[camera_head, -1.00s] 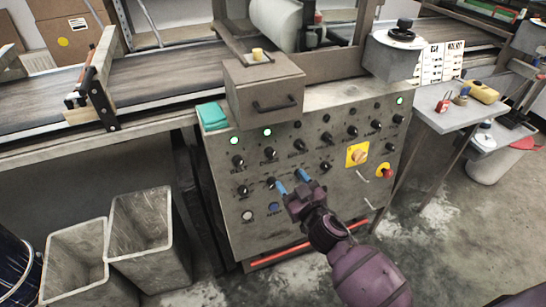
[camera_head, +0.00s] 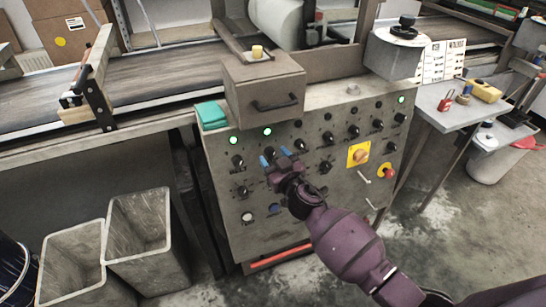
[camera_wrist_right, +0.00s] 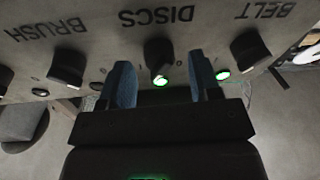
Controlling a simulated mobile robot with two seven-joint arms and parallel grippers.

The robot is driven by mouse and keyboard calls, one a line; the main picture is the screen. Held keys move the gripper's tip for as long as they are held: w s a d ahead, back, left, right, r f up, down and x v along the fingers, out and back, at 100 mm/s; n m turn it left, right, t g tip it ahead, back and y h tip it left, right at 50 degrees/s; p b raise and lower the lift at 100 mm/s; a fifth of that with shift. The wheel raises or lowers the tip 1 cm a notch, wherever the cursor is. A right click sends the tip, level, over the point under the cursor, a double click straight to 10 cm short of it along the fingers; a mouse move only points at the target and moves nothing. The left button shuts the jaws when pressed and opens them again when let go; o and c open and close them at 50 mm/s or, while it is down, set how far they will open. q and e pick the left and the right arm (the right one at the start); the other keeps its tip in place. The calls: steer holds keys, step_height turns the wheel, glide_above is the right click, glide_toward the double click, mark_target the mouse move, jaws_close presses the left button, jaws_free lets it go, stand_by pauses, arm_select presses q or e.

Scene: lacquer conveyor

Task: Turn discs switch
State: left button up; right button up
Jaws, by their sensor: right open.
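The discs switch is a black knob (camera_wrist_right: 158,50) under the upside-down DISCS label in the right wrist view. My right gripper (camera_head: 275,157) is open at the panel's upper left. In the right wrist view its two blue fingers (camera_wrist_right: 161,64) appear on either side of the discs knob; whether they touch it I cannot tell. In the head view the gripper largely hides this knob. A green lamp (camera_head: 267,132) is lit above it. My left gripper is not in view.
The belt knob (camera_head: 238,161) and brush knob (camera_wrist_right: 67,66) flank the discs knob. A box with a handle (camera_head: 265,90) juts out above.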

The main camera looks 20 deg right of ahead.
steer(key=shift+w, duration=0.35)
steer(key=c, duration=0.9)
